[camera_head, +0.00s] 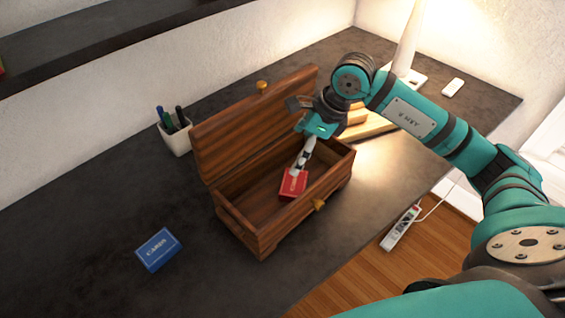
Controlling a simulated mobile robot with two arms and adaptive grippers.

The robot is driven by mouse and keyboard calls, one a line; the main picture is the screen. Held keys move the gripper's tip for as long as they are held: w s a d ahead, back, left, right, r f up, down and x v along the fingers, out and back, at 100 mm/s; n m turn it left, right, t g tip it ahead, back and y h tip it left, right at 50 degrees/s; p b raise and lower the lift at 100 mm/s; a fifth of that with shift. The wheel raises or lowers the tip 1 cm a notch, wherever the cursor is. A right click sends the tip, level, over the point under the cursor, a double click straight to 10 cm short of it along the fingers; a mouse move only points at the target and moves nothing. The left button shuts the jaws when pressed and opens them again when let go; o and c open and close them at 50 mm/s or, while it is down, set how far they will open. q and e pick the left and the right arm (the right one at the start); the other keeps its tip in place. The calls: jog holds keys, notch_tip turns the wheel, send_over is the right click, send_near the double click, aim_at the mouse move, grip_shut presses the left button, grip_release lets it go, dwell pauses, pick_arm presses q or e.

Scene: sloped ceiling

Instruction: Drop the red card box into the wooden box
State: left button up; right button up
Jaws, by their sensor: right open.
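The wooden box (237,222) stands on the dark table with its hinged lid (225,135) raised at the back. The red card box (292,184) shows within the wooden box's opening, near its right half. I cannot tell whether it rests on the bottom. My right gripper (299,168) reaches down into the opening from the upper right, with its fingertips just above or at the red card box. The gripper is open, and its far finger is partly hidden. My left gripper is not in view.
A blue card box (158,249) lies on the table (90,215) to the left. A lamp (408,45) and a small white object (453,87) are at the back right. A power strip (401,228) lies at lower right.

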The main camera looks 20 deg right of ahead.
jog(key=v, duration=0.7)
dwell(0.3)
